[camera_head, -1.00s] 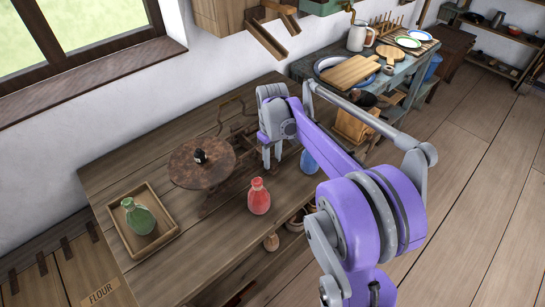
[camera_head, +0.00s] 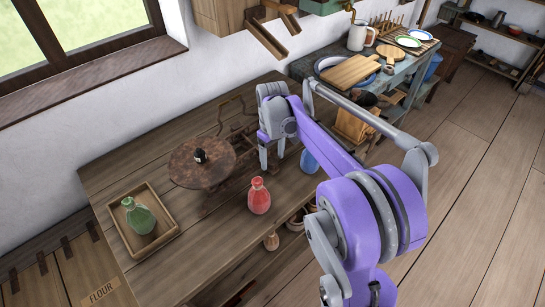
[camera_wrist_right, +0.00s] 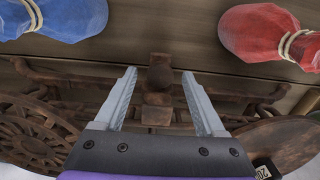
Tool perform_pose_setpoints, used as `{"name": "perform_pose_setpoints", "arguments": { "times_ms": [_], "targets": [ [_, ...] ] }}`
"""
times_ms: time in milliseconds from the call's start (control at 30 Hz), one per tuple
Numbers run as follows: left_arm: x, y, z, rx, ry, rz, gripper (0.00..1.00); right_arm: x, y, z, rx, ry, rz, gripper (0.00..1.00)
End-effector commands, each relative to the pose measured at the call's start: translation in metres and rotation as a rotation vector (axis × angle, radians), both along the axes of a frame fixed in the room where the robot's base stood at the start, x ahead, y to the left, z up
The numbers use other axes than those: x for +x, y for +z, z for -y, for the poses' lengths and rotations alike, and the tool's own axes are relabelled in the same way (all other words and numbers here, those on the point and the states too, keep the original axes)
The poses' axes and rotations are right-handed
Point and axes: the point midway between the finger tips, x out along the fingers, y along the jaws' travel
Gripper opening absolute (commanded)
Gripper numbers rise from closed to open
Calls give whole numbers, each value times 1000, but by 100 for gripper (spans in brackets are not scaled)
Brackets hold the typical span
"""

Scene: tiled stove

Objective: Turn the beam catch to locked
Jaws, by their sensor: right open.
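A rusty brown balance scale (camera_head: 213,187) stands on the wooden table, with a round pan on its left side. In the right wrist view, its dark brown knob and block (camera_wrist_right: 158,82) sit in the middle, and this looks like the beam catch. My right gripper (camera_head: 272,157) is over the scale, pointing down. In the wrist view its fingers (camera_wrist_right: 160,78) are open, one on each side of the knob and block. I cannot tell whether they touch it, nor which setting the catch is in. In the head view my arm hides this part. My left gripper is not in view.
A small black weight (camera_head: 200,156) is on the left pan. A red bag (camera_head: 259,196) and a blue bag (camera_head: 309,161) stand close in front of the scale. A green bag (camera_head: 139,216) lies in a wooden tray (camera_head: 168,232). The table's left part has bare room.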

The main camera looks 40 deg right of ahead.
Motion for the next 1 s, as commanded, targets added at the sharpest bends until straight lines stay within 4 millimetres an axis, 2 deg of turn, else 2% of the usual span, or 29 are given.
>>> {"name": "perform_pose_setpoints", "arguments": {
  "times_ms": [500, 700, 1000],
  "targets": [
    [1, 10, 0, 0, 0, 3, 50, 0, 91, 0, 0, -1, 0, 72],
    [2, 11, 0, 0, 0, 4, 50, 0, 105, 0, 0, 0, 0, 72],
    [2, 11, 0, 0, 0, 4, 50, 0, 105, 0, 0, 0, 0, 72]
  ]
}}
